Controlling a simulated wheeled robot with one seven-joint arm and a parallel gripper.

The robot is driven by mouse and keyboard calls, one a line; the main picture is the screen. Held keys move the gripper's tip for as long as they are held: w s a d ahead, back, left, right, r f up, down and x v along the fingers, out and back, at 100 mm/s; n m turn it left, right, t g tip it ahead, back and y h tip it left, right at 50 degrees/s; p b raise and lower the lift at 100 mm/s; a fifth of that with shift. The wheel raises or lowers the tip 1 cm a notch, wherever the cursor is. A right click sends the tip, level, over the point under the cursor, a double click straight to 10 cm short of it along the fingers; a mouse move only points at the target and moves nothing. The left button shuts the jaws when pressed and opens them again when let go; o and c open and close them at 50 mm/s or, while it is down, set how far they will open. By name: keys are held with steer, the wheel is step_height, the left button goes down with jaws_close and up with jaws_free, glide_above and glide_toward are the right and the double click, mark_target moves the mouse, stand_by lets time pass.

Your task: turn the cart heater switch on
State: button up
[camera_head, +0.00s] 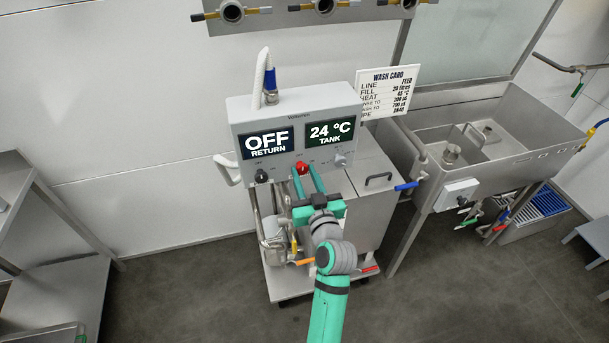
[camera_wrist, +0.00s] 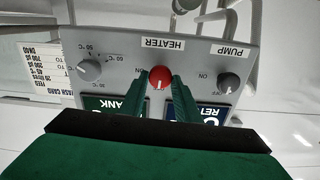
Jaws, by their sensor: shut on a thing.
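The cart's control box (camera_head: 290,112) carries two dark displays, reading "OFF RETURN" and "24 °C TANK". The red heater switch (camera_head: 302,167) is a round knob low on its front. The wrist view shows the panel upside down, with the red heater switch (camera_wrist: 160,76) beside its "HEATER" label (camera_wrist: 163,44) and an "ON" mark on its left. My gripper (camera_head: 307,176) reaches up to the panel, and its green fingers (camera_wrist: 161,88) are shut on the red knob, one on each side. I cannot tell the knob's exact angle.
A black pump knob (camera_head: 262,176) and a grey temperature dial (camera_head: 341,160) flank the heater switch closely. The wash card (camera_head: 388,92) stands at the box's right. A steel sink (camera_head: 490,145) is farther right, and a steel shelf (camera_head: 60,250) stands left.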

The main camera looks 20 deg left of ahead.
steer(key=m, duration=0.4)
steer(key=shift+m, duration=0.4)
steer(key=m, duration=0.4)
steer(key=shift+f, duration=0.1)
steer(key=m, duration=0.4)
steer(key=shift+d+m, duration=0.1)
steer(key=shift+m, duration=0.3)
steer(key=shift+f+m, duration=0.15)
steer(key=shift+m, duration=1.65)
steer(key=o, duration=1)
steer(key=v, duration=1)
steer(key=shift+s+d, duration=0.3)
